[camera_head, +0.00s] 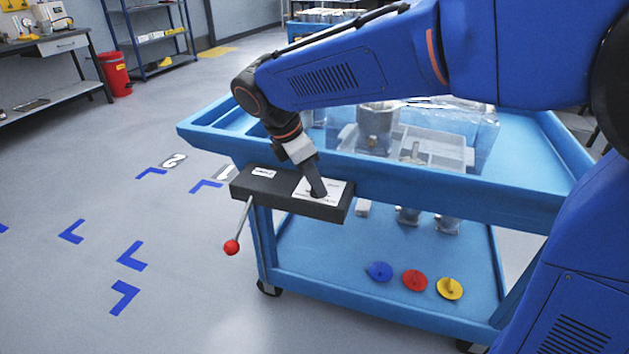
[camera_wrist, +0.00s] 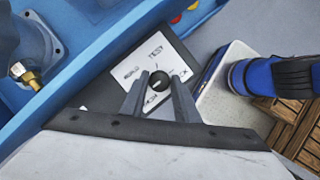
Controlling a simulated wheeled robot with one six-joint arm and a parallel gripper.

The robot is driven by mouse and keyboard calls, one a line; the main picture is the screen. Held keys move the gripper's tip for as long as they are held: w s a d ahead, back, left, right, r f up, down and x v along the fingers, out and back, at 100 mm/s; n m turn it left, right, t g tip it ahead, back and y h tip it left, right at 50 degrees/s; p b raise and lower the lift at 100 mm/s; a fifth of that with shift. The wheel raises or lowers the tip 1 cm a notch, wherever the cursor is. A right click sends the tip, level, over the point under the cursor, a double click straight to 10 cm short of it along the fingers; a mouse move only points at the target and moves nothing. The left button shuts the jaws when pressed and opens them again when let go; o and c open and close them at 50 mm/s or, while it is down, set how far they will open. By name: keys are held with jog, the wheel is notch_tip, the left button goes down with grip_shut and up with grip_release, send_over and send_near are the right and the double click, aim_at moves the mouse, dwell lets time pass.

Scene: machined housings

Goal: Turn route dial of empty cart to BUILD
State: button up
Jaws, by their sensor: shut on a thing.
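The blue cart (camera_head: 400,180) stands in front of me. A dark box (camera_head: 270,193) on its near left corner carries a white dial plate (camera_head: 334,190), also in the wrist view (camera_wrist: 176,52). The route dial (camera_wrist: 158,81) is a small round black knob with a light mark. My gripper (camera_head: 317,190) points down onto the plate. In the wrist view my gripper's fingers (camera_wrist: 158,92) are closed on the knob from both sides. TEST reads at one plate edge; the other labels are partly covered or too blurred to read. I cannot tell which label the mark faces.
The cart's top holds metal housings (camera_head: 377,120) and a clear tray. Its lower shelf holds blue (camera_head: 379,271), red (camera_head: 414,280) and yellow (camera_head: 449,288) discs. A lever with a red ball (camera_head: 231,247) hangs from the box. The floor at left is clear, with blue marks.

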jog(key=m+g, duration=0.1)
jog(key=m, duration=0.1)
jog(key=m+g, duration=0.1)
jog(key=m, duration=0.2)
jog(key=shift+w, duration=0.2)
jog(key=m+g, duration=0.1)
jog(key=m, duration=0.2)
jog(key=m+g, duration=0.1)
jog(key=m, duration=0.2)
jog(key=shift+w+y, duration=0.15)
jog(key=shift+y, duration=0.15)
jog(key=shift+m, duration=0.3)
jog(key=o, duration=1)
jog(key=v, duration=1.7)
jog(key=shift+w+a+r, duration=0.1)
jog(key=shift+w, duration=0.2)
